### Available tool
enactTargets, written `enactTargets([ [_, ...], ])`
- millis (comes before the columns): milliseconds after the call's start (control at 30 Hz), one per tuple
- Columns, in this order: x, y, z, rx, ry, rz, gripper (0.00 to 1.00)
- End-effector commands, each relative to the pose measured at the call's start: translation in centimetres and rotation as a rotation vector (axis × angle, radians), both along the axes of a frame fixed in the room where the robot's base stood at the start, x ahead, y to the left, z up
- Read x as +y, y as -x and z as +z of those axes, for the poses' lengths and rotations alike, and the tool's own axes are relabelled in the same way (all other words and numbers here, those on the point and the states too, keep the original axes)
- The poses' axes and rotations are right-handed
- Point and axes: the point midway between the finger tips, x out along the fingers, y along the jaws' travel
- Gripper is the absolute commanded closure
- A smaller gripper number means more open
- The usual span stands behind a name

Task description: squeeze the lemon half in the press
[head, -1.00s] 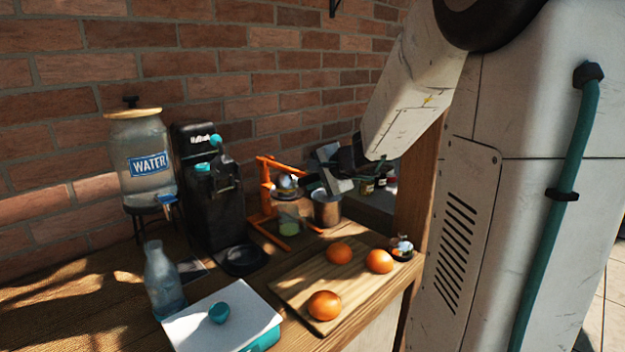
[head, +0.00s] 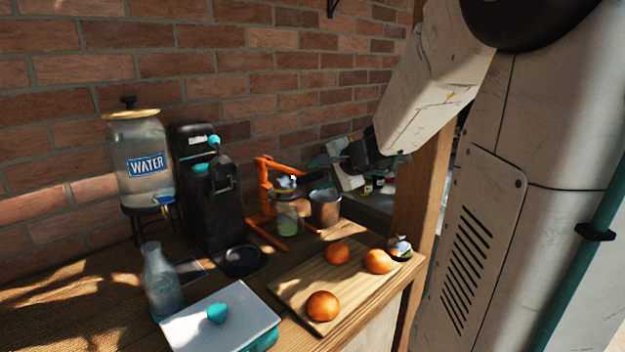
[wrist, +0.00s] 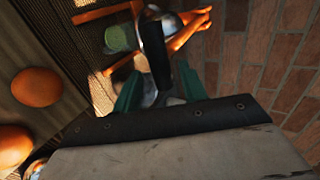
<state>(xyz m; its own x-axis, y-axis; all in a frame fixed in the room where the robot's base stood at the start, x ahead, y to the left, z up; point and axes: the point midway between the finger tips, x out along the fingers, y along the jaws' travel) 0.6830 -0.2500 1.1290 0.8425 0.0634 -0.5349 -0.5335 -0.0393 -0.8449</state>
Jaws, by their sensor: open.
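The orange lever press (head: 264,190) stands on the table by the brick wall, with its arm reaching to the right over a silvery part. A glass with green contents (head: 288,222) is under it; it also shows in the wrist view (wrist: 120,38). I cannot make out the lemon half. My gripper (head: 322,160) is open, to the right of the press and a little higher. In the wrist view its teal fingers (wrist: 160,88) are apart. A dark bar (wrist: 153,45) reaches toward the gap between them; I cannot tell whether it is the press handle.
A metal cup (head: 325,208) stands right of the press. A cutting board (head: 300,287) with oranges is in front. A black machine (head: 208,205), water dispenser (head: 146,185) and bottle (head: 161,285) are left.

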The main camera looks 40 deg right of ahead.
Motion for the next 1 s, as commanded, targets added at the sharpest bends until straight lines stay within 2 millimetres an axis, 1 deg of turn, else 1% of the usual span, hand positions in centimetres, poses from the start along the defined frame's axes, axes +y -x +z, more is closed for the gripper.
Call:
enactTargets([
  [33,-0.1,0.8,0.6,-0.002,0.002,-0.003,0.58],
  [100,-0.2,1.7,1.1,-0.001,0.003,-0.003,0.58],
  [200,-0.3,2.6,1.7,0.000,0.002,-0.003,0.58],
  [333,-0.2,3.1,1.9,0.001,0.001,-0.001,0.58],
  [533,-0.2,3.2,1.9,0.002,-0.001,-0.001,0.58],
  [567,-0.2,3.2,1.9,0.002,-0.001,-0.001,0.61],
  [600,-0.2,3.1,1.9,0.002,0.000,0.001,0.72],
  [667,0.2,2.9,2.0,0.001,-0.001,0.010,0.89],
  [700,0.7,2.5,2.3,-0.003,0.004,0.023,1.00],
  [767,1.2,1.4,4.0,-0.012,0.056,0.074,1.00],
  [867,2.4,0.2,6.9,-0.001,0.215,0.235,1.00],
  [933,3.2,-0.4,9.3,0.019,0.377,0.391,1.00],
  [1000,3.8,-0.5,11.6,0.051,0.560,0.560,1.00],
])
